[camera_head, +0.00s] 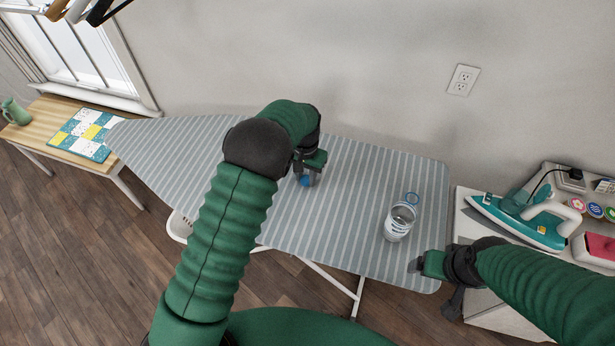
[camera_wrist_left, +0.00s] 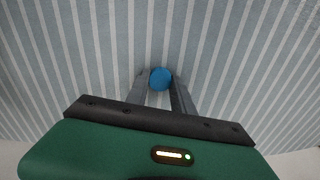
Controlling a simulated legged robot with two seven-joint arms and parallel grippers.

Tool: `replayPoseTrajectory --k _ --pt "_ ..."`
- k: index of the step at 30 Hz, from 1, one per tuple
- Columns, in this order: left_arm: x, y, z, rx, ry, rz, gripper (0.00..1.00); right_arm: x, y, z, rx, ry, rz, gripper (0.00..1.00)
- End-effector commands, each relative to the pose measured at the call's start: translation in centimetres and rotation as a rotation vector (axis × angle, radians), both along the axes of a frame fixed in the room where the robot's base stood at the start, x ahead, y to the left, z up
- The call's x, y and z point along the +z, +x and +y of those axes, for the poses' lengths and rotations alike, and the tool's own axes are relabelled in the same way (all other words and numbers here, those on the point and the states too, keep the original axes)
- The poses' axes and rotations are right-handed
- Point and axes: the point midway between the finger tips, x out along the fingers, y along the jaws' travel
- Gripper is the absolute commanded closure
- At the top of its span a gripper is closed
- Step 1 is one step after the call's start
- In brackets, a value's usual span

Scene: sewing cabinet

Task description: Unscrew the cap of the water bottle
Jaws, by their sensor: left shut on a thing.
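My left gripper (camera_head: 306,182) is shut on the blue cap (camera_head: 305,181), near the middle of the striped ironing board. In the left wrist view the round blue cap (camera_wrist_left: 160,78) sits between the two fingertips (camera_wrist_left: 158,84), with striped cloth behind it. The clear water bottle (camera_head: 398,226) is on the right part of the board, apart from the left gripper. A blue ring (camera_head: 412,199) shows at its upper end, and no cap shows there. My right gripper (camera_head: 416,266) is just below and right of the bottle, not visibly touching it; its jaw opening is unclear.
The ironing board (camera_head: 345,215) has free room around the bottle. On the right, a white cabinet (camera_head: 473,234) holds a teal iron (camera_head: 520,220) and small sewing items. A wooden table (camera_head: 45,118) with a patchwork mat (camera_head: 82,135) and green jug (camera_head: 15,112) stands at left.

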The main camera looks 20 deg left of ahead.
Motion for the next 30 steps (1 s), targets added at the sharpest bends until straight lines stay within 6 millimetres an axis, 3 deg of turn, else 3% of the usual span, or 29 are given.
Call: replayPoseTrajectory --k 1,6,18,21,23,30 --pt "-1.1 -0.9 0.7 0.005 0.011 0.026 0.7 -0.2 0.0 0.0 -0.001 0.0 0.0 0.17" --pt "-1.2 -1.0 0.6 0.004 0.005 0.03 0.49 -0.2 0.0 0.0 -0.001 0.0 0.0 0.17" --pt "-1.0 -1.1 0.0 -0.002 0.003 0.032 0.49 -0.1 0.0 0.0 0.0 0.0 0.0 0.17" --pt "0.4 -1.1 -0.1 -0.003 0.002 0.033 0.49 0.6 0.0 0.0 -0.001 0.0 0.0 0.17" --pt "1.3 -1.0 -0.2 -0.003 0.002 0.029 0.49 0.1 0.0 0.0 -0.001 0.0 -0.001 0.17" --pt "8.3 -0.8 -0.1 -0.001 0.003 0.017 0.49 -0.3 0.0 0.0 -0.001 0.0 0.0 0.17"
